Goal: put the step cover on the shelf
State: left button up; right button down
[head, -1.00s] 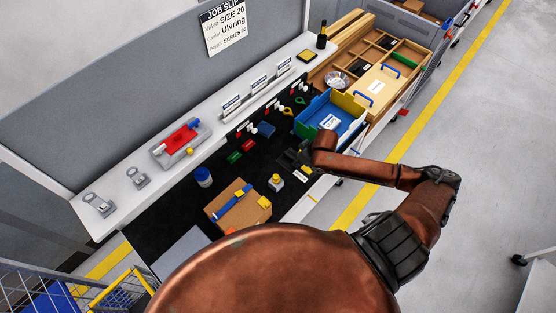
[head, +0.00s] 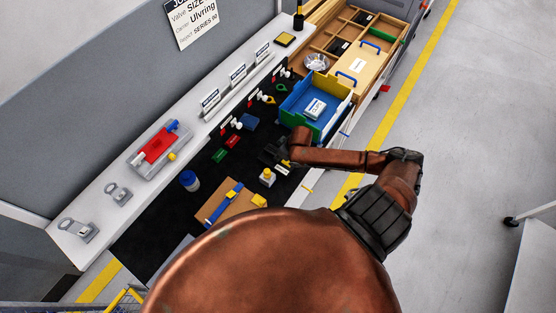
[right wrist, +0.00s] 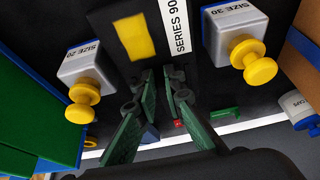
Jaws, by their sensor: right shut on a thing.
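My right gripper (head: 280,152) is low over the black bench mat, near the blue bin. In the right wrist view its green-padded fingers (right wrist: 162,92) are closed around a dark piece that I take to be the step cover (right wrist: 105,28). This piece has a yellow patch and lies in front of the fingertips; its edges are hard to tell against the mat. In the head view it is mostly hidden by the gripper. The shelf (head: 205,128) is the long white ledge behind the mat. My left gripper is not in view.
Two yellow-knobbed blocks, SIZE 20 (right wrist: 86,70) and SIZE 30 (right wrist: 235,35), flank the fingers. The blue bin (head: 312,97) stands close by. The shelf holds a grey tray (head: 160,145), label stands (head: 238,74) and a yellow-topped pad (head: 285,39), with bare stretches between.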

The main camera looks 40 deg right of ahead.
jog(key=shift+f, duration=1.55)
jog(key=shift+f, duration=0.1)
jog(key=c, duration=2)
grip_release()
